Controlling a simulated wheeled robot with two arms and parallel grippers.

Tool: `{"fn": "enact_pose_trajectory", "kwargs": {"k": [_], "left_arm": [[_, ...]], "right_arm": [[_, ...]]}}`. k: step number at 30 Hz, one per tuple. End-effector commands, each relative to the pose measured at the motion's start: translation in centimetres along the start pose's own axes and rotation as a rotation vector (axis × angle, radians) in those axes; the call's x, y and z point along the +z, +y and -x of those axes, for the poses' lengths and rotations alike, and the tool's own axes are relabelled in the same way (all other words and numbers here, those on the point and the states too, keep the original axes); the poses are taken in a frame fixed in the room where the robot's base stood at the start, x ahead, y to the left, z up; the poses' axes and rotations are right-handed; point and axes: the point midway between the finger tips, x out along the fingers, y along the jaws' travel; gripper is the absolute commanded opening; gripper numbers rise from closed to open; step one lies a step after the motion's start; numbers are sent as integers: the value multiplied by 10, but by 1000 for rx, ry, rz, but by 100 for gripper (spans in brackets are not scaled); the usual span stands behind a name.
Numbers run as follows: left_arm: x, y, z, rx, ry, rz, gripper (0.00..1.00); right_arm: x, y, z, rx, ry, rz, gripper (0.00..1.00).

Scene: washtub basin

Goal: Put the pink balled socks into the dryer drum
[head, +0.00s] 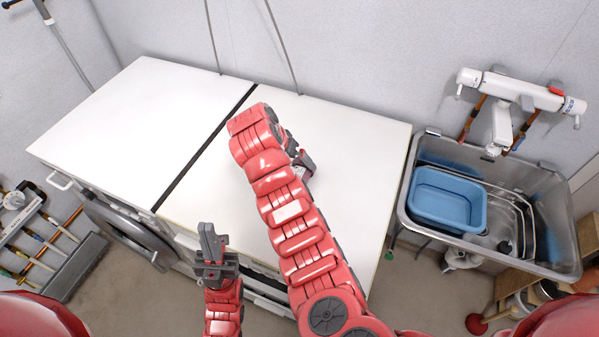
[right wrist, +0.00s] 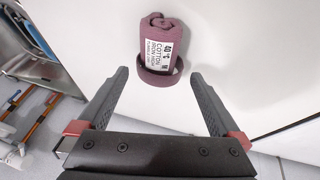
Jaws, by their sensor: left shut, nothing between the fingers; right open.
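The pink balled socks (right wrist: 158,28), a dusky mauve roll with a white label, lie on a white surface in the right wrist view. My right gripper (right wrist: 160,75) is open, with its two dark fingers apart on either side of the lower end of the socks, not closed on them. My left gripper (head: 211,240) is shut and empty, in front of the white machines. A round grey machine door (head: 130,232) shows at the left front. The drum inside is hidden.
Two white machine tops (head: 145,100) stand side by side with a dark gap between them. A steel sink (head: 560,235) with a blue basin (head: 447,200) is at the right, below a white tap (head: 525,90). Pipes and valves (head: 35,240) are at the far left.

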Motion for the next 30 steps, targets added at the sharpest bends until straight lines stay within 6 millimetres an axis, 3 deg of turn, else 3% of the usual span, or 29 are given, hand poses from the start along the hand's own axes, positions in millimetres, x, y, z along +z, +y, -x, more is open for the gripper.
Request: {"fn": "enact_pose_trajectory", "kwargs": {"k": [8,14,24,30], "left_arm": [[-4,-1,-24,0,0,0,0],[-5,-1,-28,0,0,0,0],[-5,-1,-28,0,0,0,0],[-5,-1,-28,0,0,0,0]], "right_arm": [[-2,1,-25,4,-4,0,100],[-1,0,-45,2,-4,0,100],[-1,-1,-49,-1,0,1,100],[-1,-1,-49,-1,0,1,64]]}}
